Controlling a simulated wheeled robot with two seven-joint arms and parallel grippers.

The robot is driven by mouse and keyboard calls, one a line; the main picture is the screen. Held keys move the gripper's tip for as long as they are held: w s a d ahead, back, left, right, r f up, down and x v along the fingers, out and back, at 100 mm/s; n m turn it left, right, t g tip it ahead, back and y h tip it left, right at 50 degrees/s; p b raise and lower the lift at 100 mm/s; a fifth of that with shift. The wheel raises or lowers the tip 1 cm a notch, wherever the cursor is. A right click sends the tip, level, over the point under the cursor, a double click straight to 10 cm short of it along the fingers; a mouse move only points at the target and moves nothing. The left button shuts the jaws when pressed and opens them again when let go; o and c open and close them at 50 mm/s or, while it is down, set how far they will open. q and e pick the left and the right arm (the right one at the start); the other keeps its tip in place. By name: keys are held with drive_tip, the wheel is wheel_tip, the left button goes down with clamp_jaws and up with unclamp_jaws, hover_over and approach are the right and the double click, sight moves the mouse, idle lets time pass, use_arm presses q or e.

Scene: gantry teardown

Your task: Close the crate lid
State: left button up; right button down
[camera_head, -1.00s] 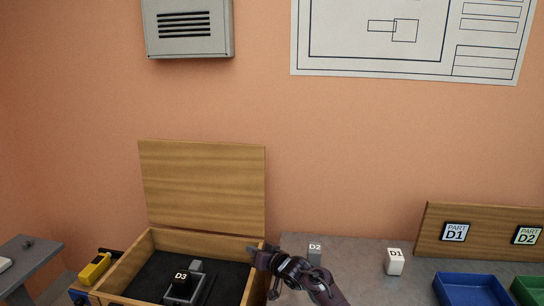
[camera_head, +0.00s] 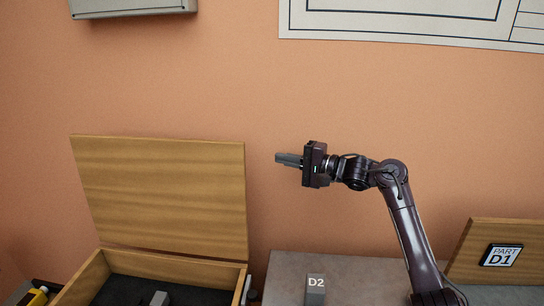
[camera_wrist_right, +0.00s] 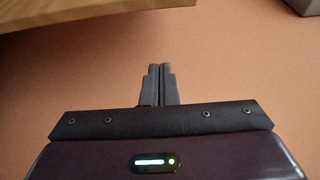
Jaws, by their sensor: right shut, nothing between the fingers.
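The wooden crate (camera_head: 185,272) stands at the lower left in the head view, cut off by the bottom edge. Its lid (camera_head: 165,195) stands open, upright at the crate's back edge near the wall. My right gripper (camera_head: 279,159) is raised to the right of the lid, at about the height of its upper part, with its fingers pointing left. It is shut and empty, apart from the lid. In the right wrist view, the shut fingers (camera_wrist_right: 159,84) point toward a wooden edge, probably the lid (camera_wrist_right: 70,12), at the upper left. My left gripper is not in view.
A grey wall box (camera_head: 130,8) hangs above the lid.

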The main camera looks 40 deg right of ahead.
drive_tip(key=p+x, duration=0.2)
drive_tip(key=x, duration=0.7)
use_arm(q)
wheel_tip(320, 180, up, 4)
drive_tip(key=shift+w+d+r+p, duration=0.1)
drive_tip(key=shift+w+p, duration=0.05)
drive_tip(key=shift+p, duration=0.75)
use_arm(e)
drive_tip(key=s+a, duration=0.3)
drive_tip(key=shift+r, duration=0.2)
